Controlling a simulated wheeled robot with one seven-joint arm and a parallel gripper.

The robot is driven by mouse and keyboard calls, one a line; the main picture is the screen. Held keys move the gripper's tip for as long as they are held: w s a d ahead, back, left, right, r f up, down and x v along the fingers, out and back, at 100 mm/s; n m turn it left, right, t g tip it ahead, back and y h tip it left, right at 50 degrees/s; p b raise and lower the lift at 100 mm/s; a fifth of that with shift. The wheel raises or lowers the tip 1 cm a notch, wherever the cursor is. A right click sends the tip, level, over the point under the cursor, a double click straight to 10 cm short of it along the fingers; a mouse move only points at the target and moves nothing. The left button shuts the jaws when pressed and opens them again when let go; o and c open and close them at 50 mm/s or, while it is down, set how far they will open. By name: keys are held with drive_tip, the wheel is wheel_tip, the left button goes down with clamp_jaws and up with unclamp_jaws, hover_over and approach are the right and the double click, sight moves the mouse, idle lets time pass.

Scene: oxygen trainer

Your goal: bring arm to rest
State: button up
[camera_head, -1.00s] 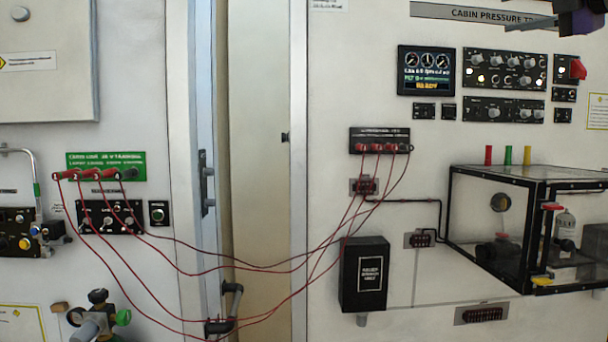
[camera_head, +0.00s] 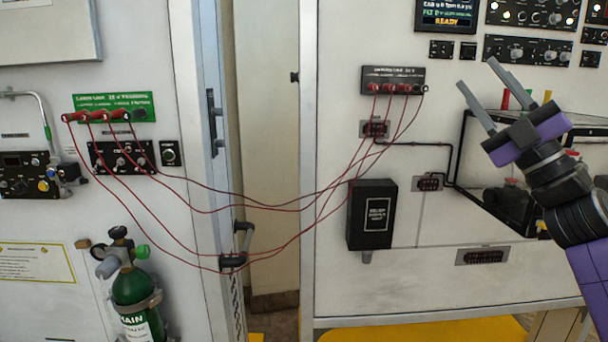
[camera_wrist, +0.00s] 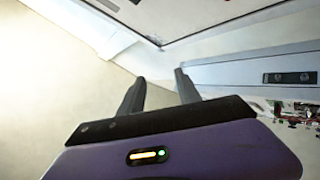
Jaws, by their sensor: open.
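My gripper (camera_head: 482,85) is at the right of the head view, raised in front of the right panel and the clear box. Its two grey fingers point up and left, are spread apart, and have nothing between them. In the wrist view my gripper (camera_wrist: 158,82) also shows two dark fingers apart and empty, pointing toward pale wall surfaces. My purple and black arm reaches up from the lower right edge of the head view and hides part of the clear box.
Red cables (camera_head: 290,208) hang between the green connector strip (camera_head: 115,107) and the black strip (camera_head: 393,80), across the gap between panels. A black box (camera_head: 372,214) sits on the right panel. A green cylinder (camera_head: 135,290) stands lower left. The clear box (camera_head: 470,150) is behind my arm.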

drive_tip(key=s+a+f+m+t+h, duration=0.1)
drive_tip(key=s+f+m+h, duration=0.55)
drive_tip(key=f, duration=0.45)
drive_tip(key=s+a+f+m+t+h, duration=0.1)
drive_tip(key=s+f+m+h, duration=0.4)
drive_tip(key=f+m+h, duration=0.4)
drive_tip(key=s+a+f+m+t+h, duration=0.15)
drive_tip(key=s+f+m+h, duration=0.4)
drive_tip(key=f, duration=0.65)
drive_tip(key=s+a+f+g+y, duration=0.1)
drive_tip(key=s+a+f+g, duration=0.1)
drive_tip(key=s+f, duration=0.4)
drive_tip(key=s+a+f+g+y, duration=0.1)
drive_tip(key=s+f+g, duration=0.4)
drive_tip(key=s, duration=1.1)
drive_tip(key=s+a+f+m+g+y+p, duration=0.1)
drive_tip(key=s+a+f+g+y, duration=0.1)
drive_tip(key=s+f, duration=0.5)
drive_tip(key=s+g, duration=0.1)
drive_tip(key=s, duration=0.2)
drive_tip(key=shift+s+a+y, duration=0.3)
drive_tip(key=shift+s, duration=0.1)
drive_tip(key=shift+r, duration=0.1)
